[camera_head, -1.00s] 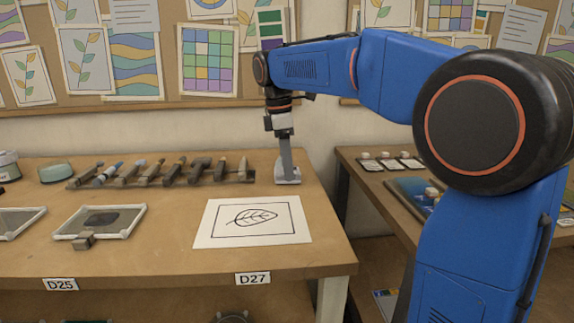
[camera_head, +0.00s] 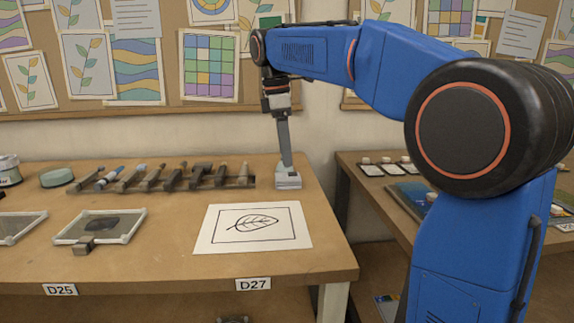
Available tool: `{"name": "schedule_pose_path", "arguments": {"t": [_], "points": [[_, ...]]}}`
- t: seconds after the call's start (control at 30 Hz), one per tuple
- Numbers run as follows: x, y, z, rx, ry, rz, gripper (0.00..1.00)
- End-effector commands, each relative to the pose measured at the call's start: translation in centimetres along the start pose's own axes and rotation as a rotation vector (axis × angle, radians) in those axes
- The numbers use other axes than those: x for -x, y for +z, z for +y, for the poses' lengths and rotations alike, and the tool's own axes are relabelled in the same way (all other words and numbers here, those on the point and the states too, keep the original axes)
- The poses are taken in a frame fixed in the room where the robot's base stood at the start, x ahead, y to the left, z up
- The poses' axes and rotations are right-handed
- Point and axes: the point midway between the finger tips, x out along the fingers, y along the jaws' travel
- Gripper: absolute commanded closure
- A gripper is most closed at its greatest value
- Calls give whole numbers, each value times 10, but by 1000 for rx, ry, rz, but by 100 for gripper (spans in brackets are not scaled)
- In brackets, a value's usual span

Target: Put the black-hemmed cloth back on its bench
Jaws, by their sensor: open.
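My gripper (camera_head: 285,158) points down at the back right of the bench labelled D27 (camera_head: 330,255), with its long grey fingers seen nearly edge-on. It is open. A small pale folded thing, which looks like a cloth (camera_head: 288,182), lies on the bench just under the fingertips. It shows a darker band along its side, but it is too small to tell whether this is a black hem. I cannot tell whether the fingertips touch it.
A white sheet with a leaf drawing (camera_head: 252,226) lies in front. A rack of tools (camera_head: 165,178) and a framed glass pane (camera_head: 100,224) are to the left, with a grey block by the pane. Another bench (camera_head: 375,210) with small jars stands at right, across a gap.

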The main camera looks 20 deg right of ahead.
Motion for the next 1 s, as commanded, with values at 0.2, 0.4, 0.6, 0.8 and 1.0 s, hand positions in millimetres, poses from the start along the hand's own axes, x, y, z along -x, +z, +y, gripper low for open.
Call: {"name": "schedule_pose_path", "arguments": {"t": [0.2,0.4,0.6,0.8,1.0], "points": [[39,0,0,0,2,1,35],[57,0,0,0,0,0,35],[61,0,0,0,-1,0,35],[61,0,0,0,-1,0,35],[61,0,0,0,0,0,35]]}}
